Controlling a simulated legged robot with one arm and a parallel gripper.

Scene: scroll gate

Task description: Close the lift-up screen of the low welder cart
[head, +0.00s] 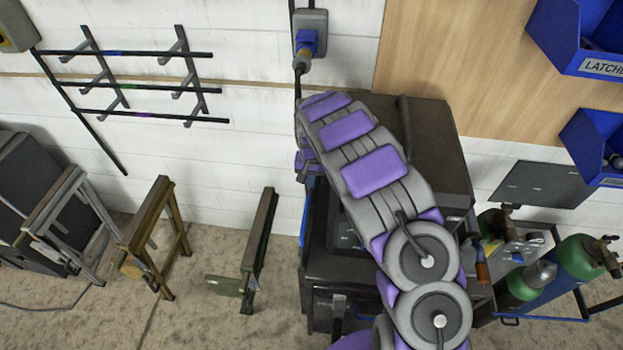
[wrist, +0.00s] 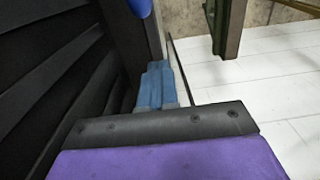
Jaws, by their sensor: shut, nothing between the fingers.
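A dark welder cart (head: 325,262) stands in the middle of the head view, against the white wall, with much of its front hidden behind my arm. A dark box-shaped upper part (head: 437,150) rises at its back right. I cannot pick out the lift-up screen for certain. My gripper (head: 306,163) is at the cart's left side, partly hidden by my arm, and is shut and empty. In the wrist view, a black slatted panel (wrist: 45,70) fills the left side. A blue piece (wrist: 152,88) shows beyond the gripper's dark edge; I cannot tell whether they touch.
A green stand (head: 258,245), a yellow-brown stand (head: 150,235) and a grey stand (head: 65,215) are left of the cart. Green gas cylinders (head: 585,258) and a dark flat panel (head: 540,185) are at right. Blue bins (head: 585,40) hang above. Some floor at left is clear.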

